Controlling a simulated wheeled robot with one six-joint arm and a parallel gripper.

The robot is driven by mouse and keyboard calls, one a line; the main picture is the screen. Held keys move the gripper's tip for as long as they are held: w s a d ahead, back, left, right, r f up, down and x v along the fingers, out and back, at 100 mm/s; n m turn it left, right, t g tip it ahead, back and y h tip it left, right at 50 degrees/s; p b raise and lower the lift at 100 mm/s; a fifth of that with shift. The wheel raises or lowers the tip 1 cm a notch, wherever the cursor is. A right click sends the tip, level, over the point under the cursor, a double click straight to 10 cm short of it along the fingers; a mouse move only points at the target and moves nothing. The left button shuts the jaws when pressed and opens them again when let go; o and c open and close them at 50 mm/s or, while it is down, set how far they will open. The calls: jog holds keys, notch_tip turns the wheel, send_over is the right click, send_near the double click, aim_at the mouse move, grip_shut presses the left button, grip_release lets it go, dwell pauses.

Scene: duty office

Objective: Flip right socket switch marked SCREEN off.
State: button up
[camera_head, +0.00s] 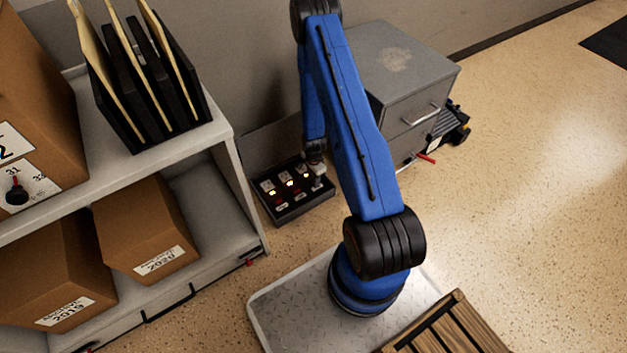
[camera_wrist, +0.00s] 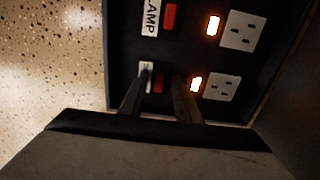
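A dark socket box (camera_head: 306,207) lies on the floor against the wall, with white sockets, red switches, labels and glowing orange lights. My gripper (camera_head: 318,180) reaches down over its right end. In the wrist view, my gripper's two fingers (camera_wrist: 162,82) are apart, one on each side of the end red switch (camera_wrist: 158,86). I cannot tell whether they touch it. The label (camera_wrist: 146,68) beside this switch is partly hidden by a finger and unreadable. Its orange light (camera_wrist: 196,83) is lit, next to a white socket (camera_wrist: 222,88).
A neighbouring red switch (camera_wrist: 170,16) is marked LAMP, and its orange light (camera_wrist: 213,26) is lit. A grey shelf (camera_head: 215,150) with boxes and folders stands left of the socket box. A grey drawer cabinet (camera_head: 400,75) stands to its right. Floor is open at far right.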

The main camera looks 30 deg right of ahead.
aim_at(317, 189)
grip_shut()
jog(key=shift+s, duration=1.55)
grip_release()
notch_tip(317, 189, up, 17)
jog(key=shift+r, duration=0.2)
